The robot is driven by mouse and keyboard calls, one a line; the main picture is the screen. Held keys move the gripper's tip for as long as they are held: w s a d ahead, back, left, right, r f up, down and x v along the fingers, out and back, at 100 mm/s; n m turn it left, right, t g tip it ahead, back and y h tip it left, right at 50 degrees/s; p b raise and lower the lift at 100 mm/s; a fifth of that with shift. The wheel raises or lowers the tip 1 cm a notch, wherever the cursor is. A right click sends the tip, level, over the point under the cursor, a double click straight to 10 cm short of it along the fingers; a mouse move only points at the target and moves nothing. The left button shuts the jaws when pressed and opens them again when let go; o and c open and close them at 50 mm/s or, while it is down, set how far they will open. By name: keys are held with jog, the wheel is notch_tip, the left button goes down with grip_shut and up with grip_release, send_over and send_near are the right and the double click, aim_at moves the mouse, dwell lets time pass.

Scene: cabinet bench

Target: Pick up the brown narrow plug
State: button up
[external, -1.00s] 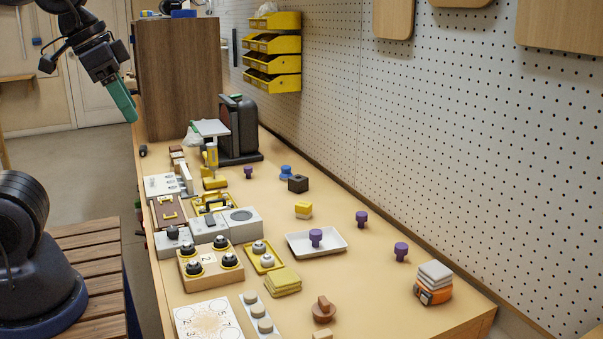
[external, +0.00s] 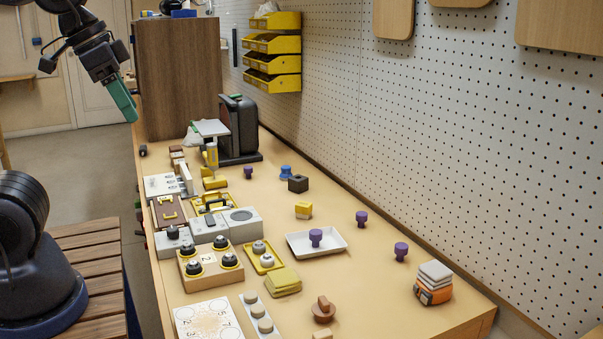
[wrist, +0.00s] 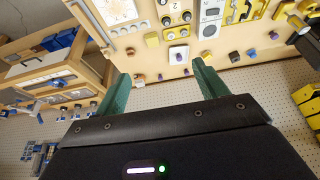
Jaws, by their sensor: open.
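A brown plug (external: 323,310) with a round base and a narrow upright top stands on the bench near its front end in the external view. A small brown shape (wrist: 130,51) in the wrist view may be the same plug, but it is too small to be sure. My gripper (external: 126,102), with green fingers, is raised at the upper left, beyond the bench's left edge and far from the plug. In the wrist view its two fingers (wrist: 160,74) are spread apart with nothing held between them.
A white tray (external: 333,249) holds a purple plug, with more purple plugs (external: 401,251) nearby. Left of the brown plug are a numbered board (external: 208,321) and a strip of grey knobs. A tall brown cabinet (external: 178,75) stands near my gripper.

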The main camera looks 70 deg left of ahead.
dwell(0.4)
jog(key=c, duration=0.3)
